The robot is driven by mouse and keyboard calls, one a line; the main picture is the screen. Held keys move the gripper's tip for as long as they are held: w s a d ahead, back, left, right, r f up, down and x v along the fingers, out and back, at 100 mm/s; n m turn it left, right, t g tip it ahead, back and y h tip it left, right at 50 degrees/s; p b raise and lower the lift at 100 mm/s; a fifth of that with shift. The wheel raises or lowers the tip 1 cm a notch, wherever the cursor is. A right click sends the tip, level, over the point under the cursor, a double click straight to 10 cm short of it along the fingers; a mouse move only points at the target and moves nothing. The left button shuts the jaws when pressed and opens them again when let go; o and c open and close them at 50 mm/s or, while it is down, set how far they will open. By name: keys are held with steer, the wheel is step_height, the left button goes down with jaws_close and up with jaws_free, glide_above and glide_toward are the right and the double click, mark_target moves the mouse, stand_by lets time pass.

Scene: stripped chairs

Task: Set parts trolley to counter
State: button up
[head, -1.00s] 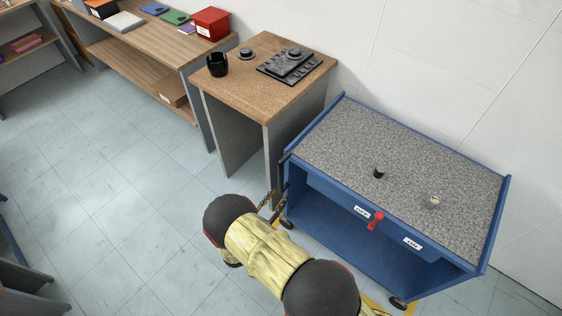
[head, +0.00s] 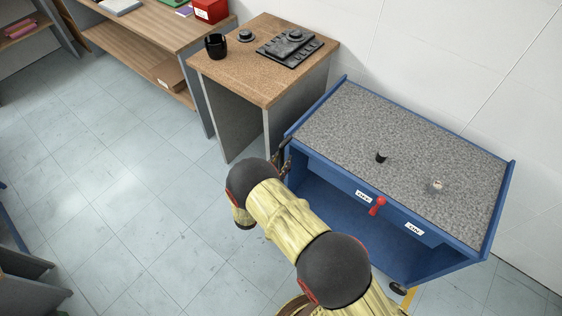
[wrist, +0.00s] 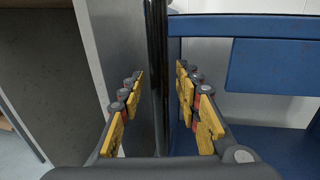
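The parts trolley (head: 400,135) is blue with a speckled grey top, and stands at the right in the head view. The counter (head: 225,75), a brown-topped table on grey panels, stands left of it, with a narrow gap between. My gripper (head: 284,157) is at the trolley's near left corner, partly hidden by my arm. In the wrist view my gripper (wrist: 160,95) is open, with a black upright bar (wrist: 157,50) between its fingers. The fingers look apart from the bar. The trolley's blue side (wrist: 270,65) fills the right of that view.
A black cup (head: 215,46) and dark metal parts (head: 290,48) sit on the counter. A small black piece (head: 381,157) and a pale one (head: 437,187) lie on the trolley top. A red lever (head: 377,206) juts from its front. Open floor lies left.

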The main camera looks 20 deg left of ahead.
steer(key=shift+c, duration=0.2)
steer(key=c, duration=0.8)
jaws_close()
